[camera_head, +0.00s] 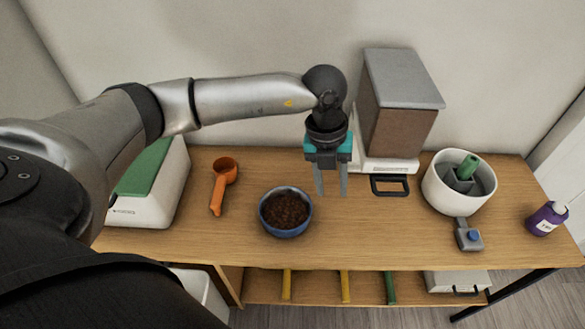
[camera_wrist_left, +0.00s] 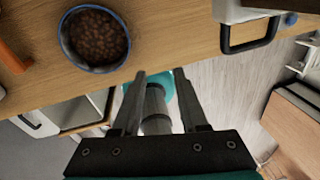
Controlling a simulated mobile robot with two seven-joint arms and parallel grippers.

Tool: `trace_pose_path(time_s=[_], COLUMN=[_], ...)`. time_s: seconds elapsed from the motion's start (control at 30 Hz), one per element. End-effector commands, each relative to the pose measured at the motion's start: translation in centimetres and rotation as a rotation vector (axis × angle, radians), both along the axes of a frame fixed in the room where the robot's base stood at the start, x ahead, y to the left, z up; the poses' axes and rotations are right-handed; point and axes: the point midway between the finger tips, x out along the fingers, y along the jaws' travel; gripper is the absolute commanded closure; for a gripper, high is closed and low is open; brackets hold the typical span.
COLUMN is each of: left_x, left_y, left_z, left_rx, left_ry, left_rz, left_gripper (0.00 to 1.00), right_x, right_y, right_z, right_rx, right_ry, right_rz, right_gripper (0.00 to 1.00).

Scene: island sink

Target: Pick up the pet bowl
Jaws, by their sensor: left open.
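The pet bowl (camera_head: 285,233) is round and blue, filled with brown kibble. It stands upright on the wooden table, near the front edge, left of the middle in the head view. In the left wrist view the bowl (camera_wrist_left: 98,69) is at the upper left. My left gripper (camera_head: 331,193) points down with its two fingers apart and empty. It is to the right of the bowl and somewhat behind it, above the table and not touching the bowl. The fingers also show in the left wrist view (camera_wrist_left: 159,74). My right gripper is not in view.
An orange scoop (camera_head: 219,186) lies left of the bowl. A green-lidded white box (camera_head: 146,170) is farther left. A brown food dispenser (camera_head: 396,108) stands behind my gripper.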

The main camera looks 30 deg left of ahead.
Motion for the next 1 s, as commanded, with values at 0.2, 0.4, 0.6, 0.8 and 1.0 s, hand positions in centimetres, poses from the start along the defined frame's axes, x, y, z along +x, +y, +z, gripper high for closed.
trace_pose_path(time_s=[0.2,0.4,0.6,0.8,1.0], left_x=[0.6,0.5,0.5,0.6,0.7], left_y=[4.7,4.8,4.8,4.8,4.7], left_z=[0.0,-3.8,-7.8,-9.5,-11.7], left_rx=[0.172,0.178,0.177,0.174,0.174], left_ry=[0.011,0.016,0.014,0.012,0.013], left_rz=[0.069,0.070,0.069,0.069,0.069], left_gripper=[0.57,0.57,0.57,0.57,0.57], right_x=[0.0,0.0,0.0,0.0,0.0], right_y=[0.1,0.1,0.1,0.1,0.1], right_z=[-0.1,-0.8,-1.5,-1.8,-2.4], right_rx=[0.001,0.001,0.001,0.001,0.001], right_ry=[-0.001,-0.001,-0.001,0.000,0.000], right_rz=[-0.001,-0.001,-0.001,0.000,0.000], right_gripper=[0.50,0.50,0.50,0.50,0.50])
